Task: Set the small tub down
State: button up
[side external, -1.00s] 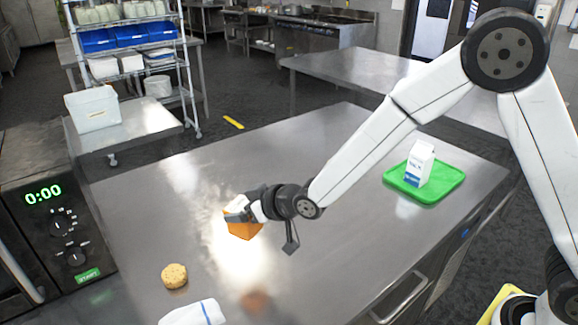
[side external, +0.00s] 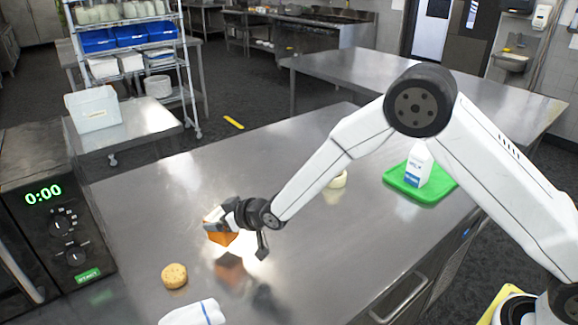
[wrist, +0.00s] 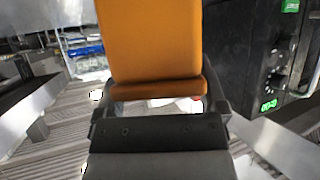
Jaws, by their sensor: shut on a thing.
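The small tub (side external: 216,238) is orange with a pale top. My gripper (side external: 228,216) is shut on it and holds it, tilted, over the steel worktop (side external: 300,235). The tub's reflection shows on the steel below it with a small gap, so it appears a little above the surface. In the wrist view the orange tub (wrist: 152,42) fills the upper middle, between the fingers of my gripper (wrist: 158,105). The gripper hides part of the tub in the side view.
A tan sponge-like round (side external: 174,275) and a white cloth (side external: 194,312) lie near the front. A pale ring-like item (side external: 338,180) sits behind my arm. A milk carton (side external: 418,164) stands on a green tray (side external: 440,192) at right. A microwave (side external: 50,220) is at left.

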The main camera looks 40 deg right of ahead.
jog(key=shift+w+a+f, duration=0.1)
jog(key=shift+w+f, duration=0.2)
jog(key=shift+f, duration=1.5)
jog(key=shift+f, duration=0.1)
jog(key=o, duration=1.1)
jog(key=shift+f, duration=0.1)
jog(key=shift+s+r, duration=0.35)
jog(key=shift+v, duration=5.7)
